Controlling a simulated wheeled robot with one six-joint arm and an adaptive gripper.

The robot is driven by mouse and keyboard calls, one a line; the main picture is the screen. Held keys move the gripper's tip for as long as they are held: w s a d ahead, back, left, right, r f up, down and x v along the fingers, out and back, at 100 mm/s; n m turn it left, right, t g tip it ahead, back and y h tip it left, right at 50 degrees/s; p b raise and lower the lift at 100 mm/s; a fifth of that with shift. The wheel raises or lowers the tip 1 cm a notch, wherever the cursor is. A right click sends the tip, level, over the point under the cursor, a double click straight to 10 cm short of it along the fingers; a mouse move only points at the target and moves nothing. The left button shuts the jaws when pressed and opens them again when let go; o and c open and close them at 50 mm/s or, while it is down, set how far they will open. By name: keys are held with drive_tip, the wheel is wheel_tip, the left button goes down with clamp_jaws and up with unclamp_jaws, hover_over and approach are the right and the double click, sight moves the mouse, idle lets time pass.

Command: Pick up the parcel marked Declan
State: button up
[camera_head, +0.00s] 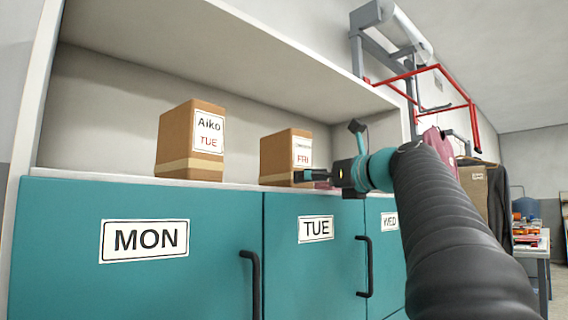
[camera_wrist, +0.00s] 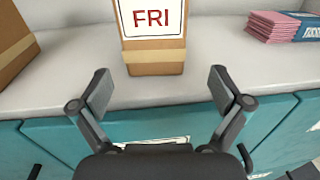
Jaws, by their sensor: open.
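A brown cardboard parcel (camera_head: 274,157) with a white label stands on the shelf above the TUE door. Its label reads FRI in red; the name above is too small to read in the head view and cut off in the wrist view. The same parcel (camera_wrist: 155,60) stands ahead of my gripper in the wrist view, centred between the fingers but beyond their tips. My gripper (camera_wrist: 160,88) is open and empty. In the head view my gripper (camera_head: 312,178) is at the parcel's right, overlapping its lower edge.
Another brown parcel (camera_head: 174,145), labelled Aiko TUE, stands to the left on the shelf (camera_head: 245,186). Teal MON (camera_head: 60,245), TUE and WED doors with black handles lie below. A pink folded stack (camera_wrist: 276,24) lies on the shelf to the right. A red rail (camera_head: 408,74) hangs at upper right.

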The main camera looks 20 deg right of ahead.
sight(285, 162)
drive_tip(key=x, duration=0.5)
drive_tip(key=shift+s+a+f, duration=0.1)
drive_tip(key=shift+a+f, duration=0.05)
drive_tip(key=shift+a, duration=0.2)
drive_tip(key=c, duration=1.6)
drive_tip(key=shift+o, duration=0.2)
